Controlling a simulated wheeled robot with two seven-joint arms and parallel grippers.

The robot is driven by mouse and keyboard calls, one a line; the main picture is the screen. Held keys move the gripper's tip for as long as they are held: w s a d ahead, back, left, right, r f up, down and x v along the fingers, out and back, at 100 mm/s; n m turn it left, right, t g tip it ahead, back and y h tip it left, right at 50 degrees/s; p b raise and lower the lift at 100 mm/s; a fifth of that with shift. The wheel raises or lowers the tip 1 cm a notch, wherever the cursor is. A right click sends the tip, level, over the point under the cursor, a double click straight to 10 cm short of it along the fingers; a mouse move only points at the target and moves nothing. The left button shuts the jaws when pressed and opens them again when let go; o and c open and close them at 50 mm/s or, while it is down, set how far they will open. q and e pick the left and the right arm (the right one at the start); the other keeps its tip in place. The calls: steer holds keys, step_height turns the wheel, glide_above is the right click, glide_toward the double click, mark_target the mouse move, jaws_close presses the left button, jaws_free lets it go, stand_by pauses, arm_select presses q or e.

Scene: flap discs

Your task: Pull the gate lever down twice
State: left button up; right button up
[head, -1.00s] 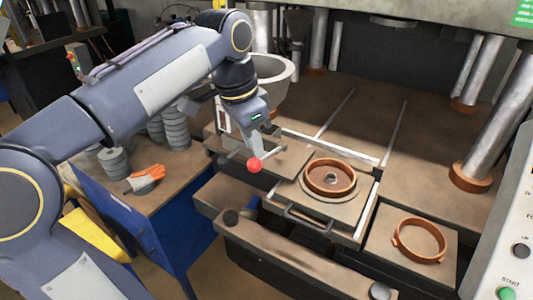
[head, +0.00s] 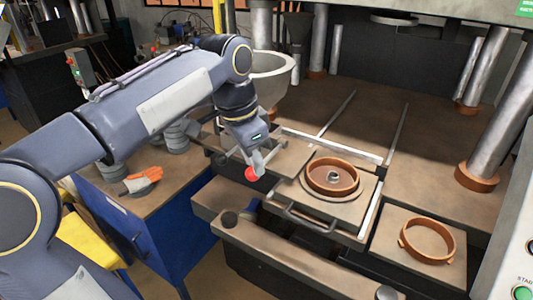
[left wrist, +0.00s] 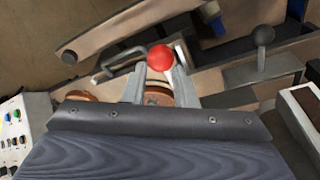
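The gate lever ends in a red ball (head: 252,174), left of the press mould. It also shows in the left wrist view (left wrist: 160,57), between my fingertips. My left gripper (head: 258,163) comes down from above with its fingers at the ball. In the left wrist view the left gripper (left wrist: 160,72) has one finger against each side of the ball and looks shut on it. Most of the lever's rod is hidden behind the gripper and ball. My right gripper is not in view.
An orange ring mould (head: 332,177) sits on a handled plate right of the lever. A second ring (head: 427,240) lies further right. Steel columns (head: 500,125) stand at right. Gloves (head: 142,180) and stacked discs lie on the blue bench at left.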

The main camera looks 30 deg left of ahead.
arm_select(q)
steer(key=shift+w+a+f+b, duration=0.1)
steer(key=shift+f+b, duration=0.75)
steer(key=shift+f, duration=0.4)
steer(key=shift+a+f+b, duration=0.1)
steer(key=shift+f+b, duration=0.7)
steer(key=shift+f, duration=0.45)
steer(key=shift+d+r, duration=0.1)
steer(key=shift+r, duration=0.05)
step_height(320, 180, up, 4)
steer(key=p, duration=0.4)
step_height(320, 180, up, 7)
steer(key=p, duration=0.6)
steer(key=shift+f, duration=0.2)
steer(key=shift+f, duration=0.1)
